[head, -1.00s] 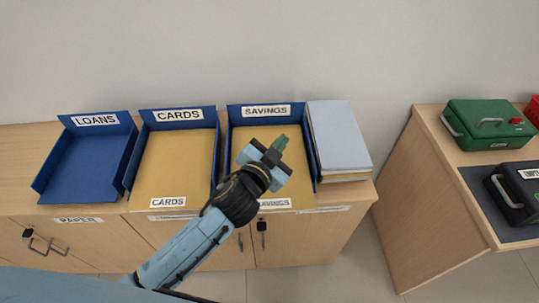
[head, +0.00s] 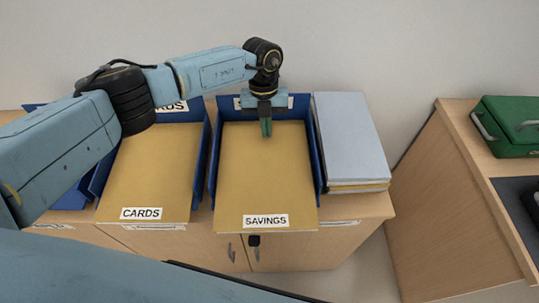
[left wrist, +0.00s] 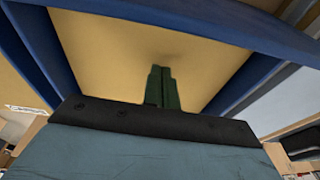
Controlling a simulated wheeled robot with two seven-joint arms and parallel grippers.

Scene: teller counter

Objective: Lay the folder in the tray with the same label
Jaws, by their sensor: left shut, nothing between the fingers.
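A tan folder (head: 262,180) with a SAVINGS label at its front edge lies flat in a blue tray (head: 215,150) whose back label is mostly hidden by my gripper; the folder's front end reaches the tray's open front. My left gripper (head: 266,130) points down over the back part of this folder, green fingers shut and empty. In the left wrist view the shut fingers (left wrist: 162,85) are over the tan folder (left wrist: 110,50) between blue tray walls. Whether the tips touch it I cannot tell. My right gripper is not in view.
A tan CARDS folder (head: 150,175) lies in the blue tray to the left, partly behind my arm. The LOANS tray is mostly hidden by my arm. A pale blue-topped stack (head: 350,140) stands right of the SAVINGS tray. A green box (head: 510,125) sits on the right counter.

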